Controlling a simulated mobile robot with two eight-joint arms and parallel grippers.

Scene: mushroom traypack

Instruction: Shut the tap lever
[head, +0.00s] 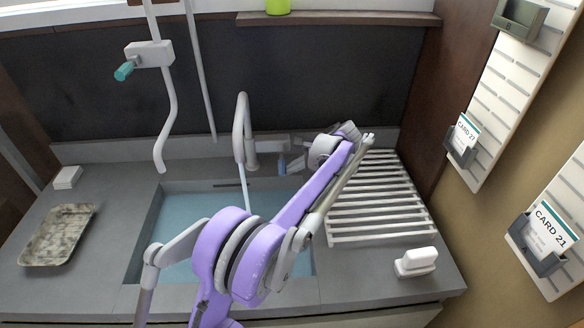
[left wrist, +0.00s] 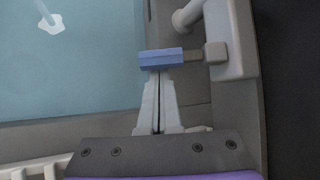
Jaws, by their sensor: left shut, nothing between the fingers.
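The tap (head: 243,130) stands behind the basin, with a thin stream of water falling from its spout. Its lever has a blue grip (head: 282,164), on a short stub at the right of the tap. In the left wrist view the blue grip (left wrist: 160,59) lies across the picture, joined to the pale tap body (left wrist: 228,40). My left gripper (left wrist: 158,76) is shut and empty. Its fingertips are right at the grip's near edge; I cannot tell whether they touch. In the head view my arm partly hides this area. My right gripper is not in view.
Water fills the basin (head: 155,220). A slatted drying rack (head: 375,215) lies to its right, with a white block (head: 416,262) in front. A mottled tray (head: 58,235) lies at the left. A pipe with a teal-handled valve (head: 126,70) hangs at upper left.

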